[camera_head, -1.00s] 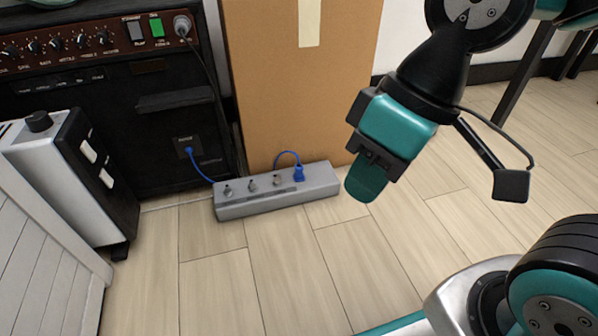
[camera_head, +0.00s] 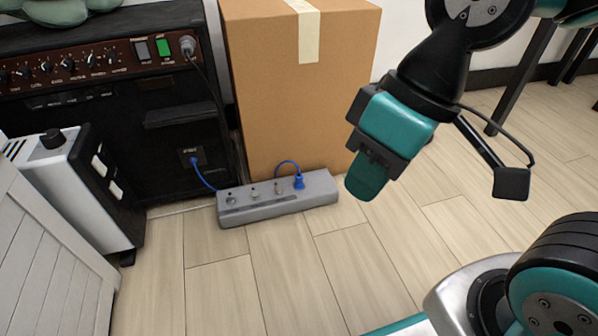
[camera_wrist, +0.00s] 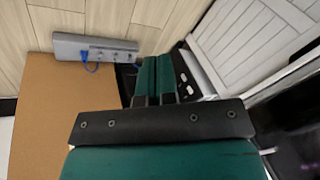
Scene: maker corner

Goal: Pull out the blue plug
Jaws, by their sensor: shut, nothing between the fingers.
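The blue plug (camera_head: 299,182) stands upright in the grey power strip (camera_head: 262,213), near the strip's right end in the head view. Its blue cord loops up and behind the strip. The plug also shows in the wrist view (camera_wrist: 92,67), on the strip (camera_wrist: 68,46) at the upper left. My gripper (camera_head: 366,186) is shut and empty. In the head view it appears to the right of the strip, pointing down and left, apart from the plug. In the wrist view its two green fingers (camera_wrist: 156,78) lie side by side.
A tall cardboard box (camera_head: 270,90) stands right behind the strip. A black amplifier (camera_head: 120,160) with a blue cord is at the left. A white heater-like unit (camera_head: 75,185) and white slatted panel (camera_head: 50,245) stand further left. The wooden floor in front is clear.

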